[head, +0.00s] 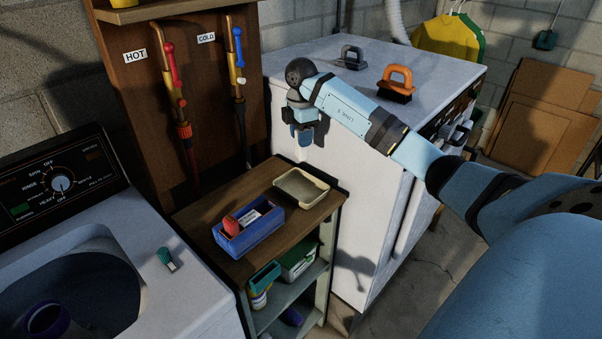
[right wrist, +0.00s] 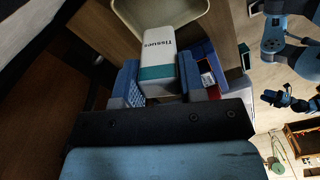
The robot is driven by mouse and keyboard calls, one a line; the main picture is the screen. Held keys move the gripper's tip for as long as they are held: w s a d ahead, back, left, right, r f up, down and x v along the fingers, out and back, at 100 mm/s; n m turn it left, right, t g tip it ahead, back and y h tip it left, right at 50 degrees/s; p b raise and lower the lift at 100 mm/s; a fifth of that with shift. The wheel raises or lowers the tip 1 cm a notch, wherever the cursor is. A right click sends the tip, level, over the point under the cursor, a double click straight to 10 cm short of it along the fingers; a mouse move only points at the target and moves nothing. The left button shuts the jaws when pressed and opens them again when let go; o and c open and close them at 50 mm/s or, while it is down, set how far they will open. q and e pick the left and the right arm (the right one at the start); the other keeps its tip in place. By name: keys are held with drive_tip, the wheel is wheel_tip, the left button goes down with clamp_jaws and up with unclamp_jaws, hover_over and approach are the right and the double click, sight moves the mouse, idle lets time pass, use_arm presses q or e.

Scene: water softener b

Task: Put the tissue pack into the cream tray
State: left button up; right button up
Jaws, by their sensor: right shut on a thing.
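The tissue pack (right wrist: 160,58) is a white and teal box marked "Tissues" in the right wrist view. My right gripper (right wrist: 160,88) is shut on it, with one blue finger on each side. A dark gripper, seemingly my left (right wrist: 290,101), is small at the right wrist view's edge.
A blue bin (head: 248,237) with red and white items stands beside the tray. Lower shelves hold a teal bin (head: 264,276) and other goods. A washer (head: 165,300) is at left; the white cabinet (head: 345,215) stands right of the shelf. Hot and cold pipes rise behind.

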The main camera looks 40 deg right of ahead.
wheel_tip(320, 180, down, 12)
drive_tip(key=shift+r+p, duration=0.15)
drive_tip(key=shift+p, duration=0.15)
drive_tip(key=shift+f, duration=0.2)
drive_tip(key=shift+f, duration=0.15)
drive_tip(key=o, duration=0.9)
wheel_tip(320, 180, up, 12)
drive_tip(key=shift+r+b, duration=0.25)
drive_tip(key=shift+b, duration=0.3)
